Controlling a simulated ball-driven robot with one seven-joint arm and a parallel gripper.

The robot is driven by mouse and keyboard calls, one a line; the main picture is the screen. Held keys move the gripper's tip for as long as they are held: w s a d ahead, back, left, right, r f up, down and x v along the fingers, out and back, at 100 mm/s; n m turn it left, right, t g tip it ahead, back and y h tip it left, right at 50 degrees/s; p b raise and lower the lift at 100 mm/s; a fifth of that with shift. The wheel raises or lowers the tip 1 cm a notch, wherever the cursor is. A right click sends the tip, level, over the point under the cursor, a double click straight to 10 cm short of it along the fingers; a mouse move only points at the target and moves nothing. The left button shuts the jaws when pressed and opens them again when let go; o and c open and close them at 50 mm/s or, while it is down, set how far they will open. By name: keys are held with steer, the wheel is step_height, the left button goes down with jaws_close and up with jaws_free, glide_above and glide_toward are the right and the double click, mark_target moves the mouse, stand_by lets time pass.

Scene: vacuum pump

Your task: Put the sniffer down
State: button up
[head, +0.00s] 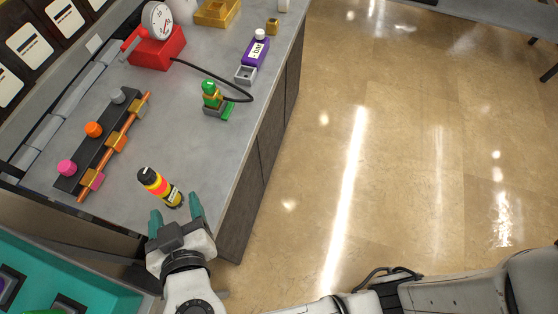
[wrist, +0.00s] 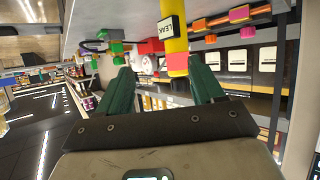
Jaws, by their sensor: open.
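The sniffer, which I take to be the yellow bottle with a red band and black cap (head: 160,187), stands on the near end of the grey bench, seemingly upright. In the wrist view its yellow body (wrist: 174,25) carries a "LEAK" label, and the picture looks upside down. My gripper (head: 176,211) is open at the bottle's near side. Its green fingers lie to either side of the bottle in both pictures. It also shows in the wrist view (wrist: 165,82). I cannot tell if a finger touches the bottle.
A black strip with knobs and an orange bar (head: 116,140) lies to the left. A green-topped fitting (head: 211,95), a purple bottle (head: 253,58) and a red pump with a gauge (head: 155,50) stand farther back. Bare bench (head: 190,150) lies behind the bottle; its right edge is close.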

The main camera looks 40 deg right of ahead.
steer(key=s+d+f+g+h, duration=0.1)
steer(key=d+f+g, duration=0.25)
steer(key=d, duration=0.55)
steer(key=d+f+g+h, duration=0.1)
steer(key=d+f+g, duration=0.3)
steer(key=d, duration=0.5)
steer(key=s+d+f+n+g+y, duration=0.1)
steer(key=s+d+f+g+y, duration=0.1)
steer(key=s+d, duration=0.4)
steer(key=s+d+f+g+y, duration=0.2)
steer(key=s+d+f, duration=0.3)
steer(key=s, duration=0.4)
steer(key=shift+d+f+n+y, duration=0.2)
steer(key=shift+d+n+y, duration=0.15)
steer(key=shift+d, duration=0.35)
steer(key=shift+s, duration=0.1)
